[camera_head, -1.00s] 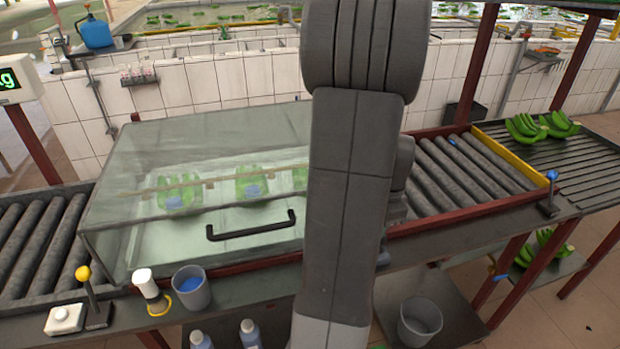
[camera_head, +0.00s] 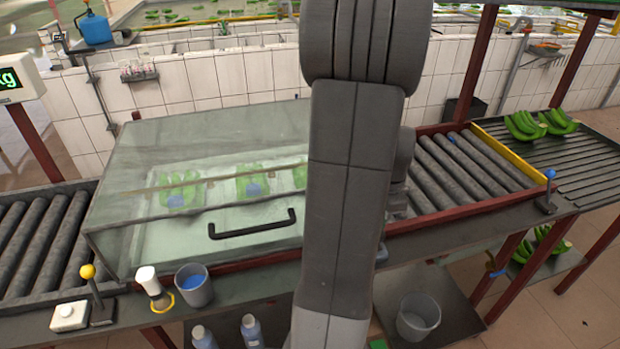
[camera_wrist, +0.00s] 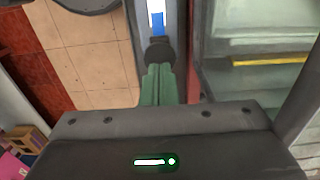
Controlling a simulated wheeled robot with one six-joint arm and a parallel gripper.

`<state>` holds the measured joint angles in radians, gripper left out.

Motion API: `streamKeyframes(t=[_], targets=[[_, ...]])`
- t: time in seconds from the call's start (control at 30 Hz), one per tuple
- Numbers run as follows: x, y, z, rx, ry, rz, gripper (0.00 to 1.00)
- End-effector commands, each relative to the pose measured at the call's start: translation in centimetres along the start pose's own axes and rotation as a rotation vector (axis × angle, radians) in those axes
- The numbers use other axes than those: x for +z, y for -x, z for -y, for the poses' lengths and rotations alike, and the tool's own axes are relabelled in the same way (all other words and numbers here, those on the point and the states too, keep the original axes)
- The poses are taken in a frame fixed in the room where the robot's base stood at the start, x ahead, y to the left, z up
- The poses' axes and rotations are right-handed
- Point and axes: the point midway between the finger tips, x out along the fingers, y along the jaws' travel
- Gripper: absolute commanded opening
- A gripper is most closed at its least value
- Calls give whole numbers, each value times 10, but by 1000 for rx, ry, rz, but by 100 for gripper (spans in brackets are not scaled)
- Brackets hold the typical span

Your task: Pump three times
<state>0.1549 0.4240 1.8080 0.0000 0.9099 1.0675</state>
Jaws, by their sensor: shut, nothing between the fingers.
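My gripper (camera_wrist: 160,70) shows in the wrist view as green fingers with dark tips, shut with nothing held. In the head view my arm hides it. Ahead of the tips in the wrist view is a small blue and white thing (camera_wrist: 156,18); I cannot tell what it is or whether the tips touch it. A white-topped item with a yellow ring (camera_head: 147,280) stands on the bench front at left in the head view, beside a grey cup with blue contents (camera_head: 193,285). A blue tank (camera_head: 94,28) sits far back left. I cannot tell for sure which is the pump.
A clear-walled hood with a black handle (camera_head: 252,224) covers part of the conveyor. A yellow-knobbed lever (camera_head: 88,272) and a white button box (camera_head: 69,316) stand at left. A blue-knobbed lever (camera_head: 550,175) stands at right. A grey bucket (camera_head: 418,316) is below the bench.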

Motion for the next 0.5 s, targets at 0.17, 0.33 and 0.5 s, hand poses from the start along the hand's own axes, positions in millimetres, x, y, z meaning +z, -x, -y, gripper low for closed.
streamKeyframes(t=[0.17, 0.33, 0.5], targets=[[0, 21, 0, -1, 0, 0, 0], [0, 38, 0, -1, 0, -1, 0], [0, 54, 0, -1, 0, -1, 0]])
